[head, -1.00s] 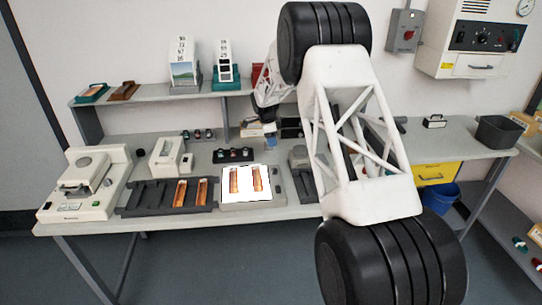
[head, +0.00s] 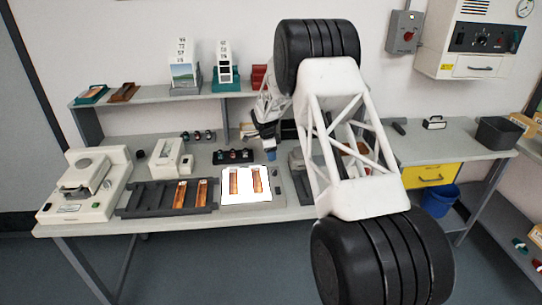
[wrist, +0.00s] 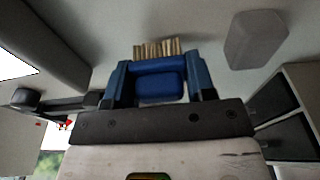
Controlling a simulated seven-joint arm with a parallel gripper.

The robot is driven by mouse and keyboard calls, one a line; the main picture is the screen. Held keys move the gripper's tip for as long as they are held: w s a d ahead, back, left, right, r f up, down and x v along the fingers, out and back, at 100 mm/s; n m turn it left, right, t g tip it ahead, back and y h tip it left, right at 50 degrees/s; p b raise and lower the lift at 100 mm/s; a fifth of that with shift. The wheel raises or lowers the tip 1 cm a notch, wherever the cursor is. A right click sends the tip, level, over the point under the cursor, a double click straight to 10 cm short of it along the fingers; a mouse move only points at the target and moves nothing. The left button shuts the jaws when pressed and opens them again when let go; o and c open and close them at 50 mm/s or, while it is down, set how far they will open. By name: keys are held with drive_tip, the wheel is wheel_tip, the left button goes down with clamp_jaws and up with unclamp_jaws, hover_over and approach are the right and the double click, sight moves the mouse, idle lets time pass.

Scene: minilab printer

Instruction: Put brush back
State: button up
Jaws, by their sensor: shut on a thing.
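The brush (wrist: 160,85) is between the two blue fingers of my gripper (wrist: 163,80) in the wrist view. It has a blue body and a row of tan bristles pointing away from the wrist. My gripper is shut on it. In the head view my gripper (head: 269,150) is small and partly hidden by my arm, above the back of the bench behind the glowing light box (head: 282,187). The brush's place cannot be made out for certain.
A dark tray (head: 140,200) with orange film strips lies left of the light box. White machines (head: 90,190) stand at the bench's left end. A shelf (head: 150,99) runs along the back. A grey rounded block (wrist: 257,40) is beside the gripper.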

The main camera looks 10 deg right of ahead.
drive_tip(key=shift+f, duration=0.5)
drive_tip(key=shift+f, duration=0.2)
drive_tip(key=o, duration=0.8)
drive_tip(key=shift+o, duration=0.2)
drive_tip(key=shift+r, duration=0.25)
wheel_tip(320, 180, up, 12)
drive_tip(key=a, duration=0.1)
drive_tip(key=shift+a, duration=0.4)
drive_tip(key=shift+f, duration=0.1)
